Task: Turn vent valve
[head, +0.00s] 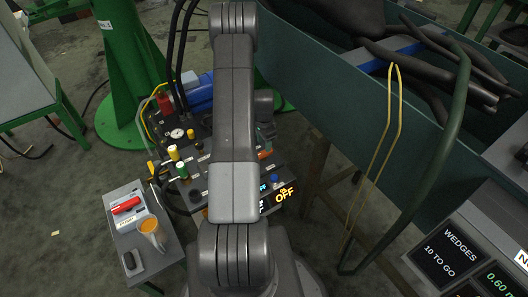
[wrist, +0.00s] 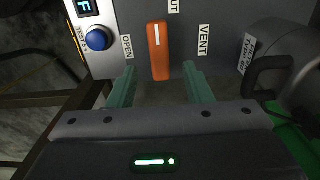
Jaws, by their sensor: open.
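The vent valve shows in the wrist view as an orange lever (wrist: 158,55) with a white line along it, on a dark panel (wrist: 223,25).
A blue knob (wrist: 98,38) sits left of the lever. A dark handle (wrist: 268,75) stands close on the right.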

